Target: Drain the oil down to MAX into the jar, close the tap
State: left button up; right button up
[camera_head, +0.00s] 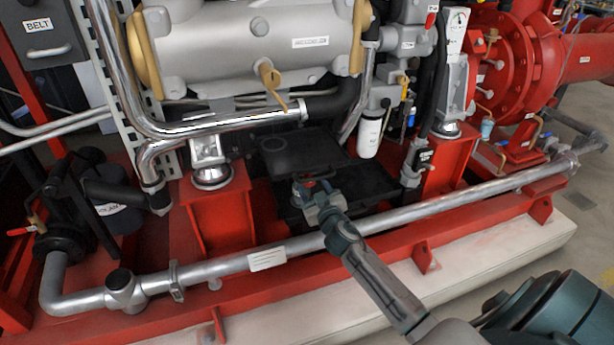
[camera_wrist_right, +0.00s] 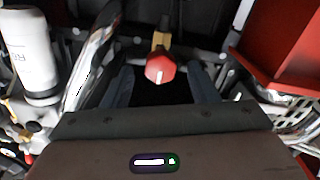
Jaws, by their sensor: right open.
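My right gripper (camera_head: 308,192) reaches over the long silver pipe to the front of the dark sump area under the engine. In the right wrist view its two fingers (camera_wrist_right: 162,88) are open and apart. A red tap knob (camera_wrist_right: 160,69) on a brass stem (camera_wrist_right: 161,41) lies between and just beyond the fingers; I cannot tell whether they touch it. In the head view a small red patch (camera_head: 309,184) shows at the fingertips. I cannot make out the jar, the oil level or the MAX mark. My left gripper is not in view.
The silver pipe (camera_head: 245,263) crosses in front of the red base frame (camera_head: 290,292). Red mounts (camera_head: 212,215) flank the dark opening. A white filter (camera_head: 370,137) hangs at its right and also shows in the wrist view (camera_wrist_right: 32,55). A dark labelled container (camera_head: 122,218) stands left.

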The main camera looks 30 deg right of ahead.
aim_at(311, 184)
jog(key=x, duration=0.5)
jog(key=shift+w, duration=0.4)
jog(key=shift+c, duration=0.3)
jog(key=c, duration=0.9)
